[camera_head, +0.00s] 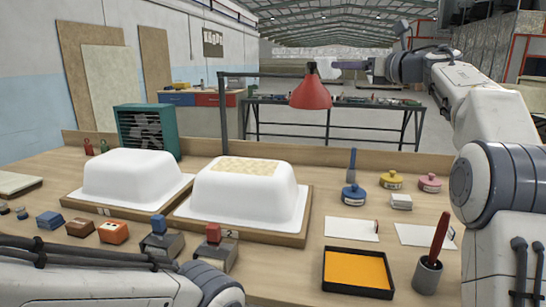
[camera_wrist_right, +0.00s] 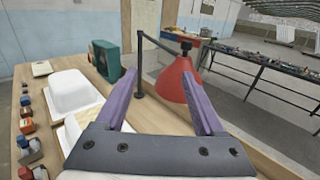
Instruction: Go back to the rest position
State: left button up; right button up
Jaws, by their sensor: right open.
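My right gripper (camera_head: 338,65) is raised high at the upper right in the head view, near the red lamp. In the right wrist view its purple fingers (camera_wrist_right: 159,74) are spread apart with nothing between them. My left arm crosses the bottom left of the head view, but its gripper is not seen. Two white bathtub shells (camera_head: 130,172) and (camera_head: 245,195) lie upside down on wooden boards on the table. The right shell has a patterned beige patch (camera_head: 247,165) on top.
A red lamp (camera_head: 311,92) hangs from a dark stand on the table. An orange-filled black tray (camera_head: 357,270), a cup with a red stick (camera_head: 428,274), white cards and colored tins occupy the right side. Small blocks line the front left.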

jog(key=s+a+f+m+t+h, duration=0.1)
jog(key=s+a+m+t+h, duration=0.15)
jog(key=a+m, duration=0.85)
jog(key=s+a+f+m+g+h, duration=0.2)
jog(key=s+f+m, duration=0.3)
jog(key=f+m, duration=0.35)
jog(key=s+a+f+m+g+h, duration=0.2)
jog(key=s+f+m+h, duration=0.15)
jog(key=f+m, duration=0.45)
jog(key=s+a+f+m+g, duration=0.2)
jog(key=s+f+m+g, duration=0.4)
jog(key=s+f, duration=1.3)
jog(key=s+d+f+m+g, duration=0.1)
jog(key=s+f+g, duration=0.3)
jog(key=s, duration=0.6)
jog(key=s+d+f+m+g, duration=0.1)
jog(key=s+f+g, duration=0.25)
jog(key=s, duration=0.65)
pick_arm(q)
notch_tip(320, 180, up, 20)
jog(key=p, duration=2)
jog(key=shift+s+r, duration=0.2)
jog(key=shift+r, duration=0.05)
pick_arm(e)
notch_tip(320, 180, up, 21)
jog(key=shift+w+h, duration=0.15)
jog(key=shift+h, duration=0.25)
